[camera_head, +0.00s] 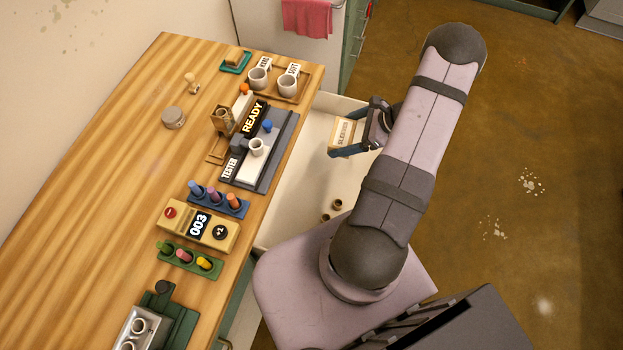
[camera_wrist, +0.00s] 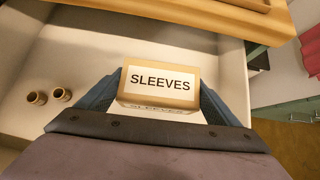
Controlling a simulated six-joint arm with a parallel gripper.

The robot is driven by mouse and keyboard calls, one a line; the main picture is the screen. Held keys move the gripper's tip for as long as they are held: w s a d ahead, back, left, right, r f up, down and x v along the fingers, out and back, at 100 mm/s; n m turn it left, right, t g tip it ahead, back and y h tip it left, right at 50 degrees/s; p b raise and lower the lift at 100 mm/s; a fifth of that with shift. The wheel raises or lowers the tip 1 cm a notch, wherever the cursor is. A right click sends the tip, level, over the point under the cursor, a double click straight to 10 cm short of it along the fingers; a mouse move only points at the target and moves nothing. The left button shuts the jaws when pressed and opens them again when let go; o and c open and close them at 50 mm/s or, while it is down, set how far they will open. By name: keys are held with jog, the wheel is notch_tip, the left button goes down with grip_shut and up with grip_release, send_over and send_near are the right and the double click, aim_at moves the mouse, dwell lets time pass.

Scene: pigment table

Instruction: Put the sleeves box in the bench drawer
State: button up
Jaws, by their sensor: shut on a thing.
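The sleeves box (camera_head: 344,133) is a small tan box with a white label reading SLEEVES. It also shows in the wrist view (camera_wrist: 160,86), level between two blue fingers. My gripper (camera_head: 350,147) is shut on the box. The bench drawer (camera_head: 300,180) is pulled open, white inside, beside the bench's right edge. The box is over the far part of the drawer in the head view; its height above the drawer floor is hard to tell. In the wrist view the drawer floor (camera_wrist: 70,60) shows around the box.
Two small brown ring-like pieces (camera_head: 331,211) lie in the drawer, apart from the box. The wooden bench (camera_head: 120,130) holds the tester (camera_head: 262,150), pigment racks (camera_head: 218,199), a counter (camera_head: 198,226) and cups (camera_head: 287,86). A red towel (camera_head: 307,16) hangs at the back.

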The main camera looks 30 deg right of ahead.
jog(key=p, duration=0.1)
send_over(340, 159)
jog(key=shift+f, duration=2.95)
jog(key=shift+f+p, duration=0.65)
jog(key=shift+f, duration=1.4)
jog(key=shift+f, duration=0.25)
jog(key=o, duration=1.1)
jog(key=shift+r, duration=0.1)
jog(key=shift+r, duration=0.15)
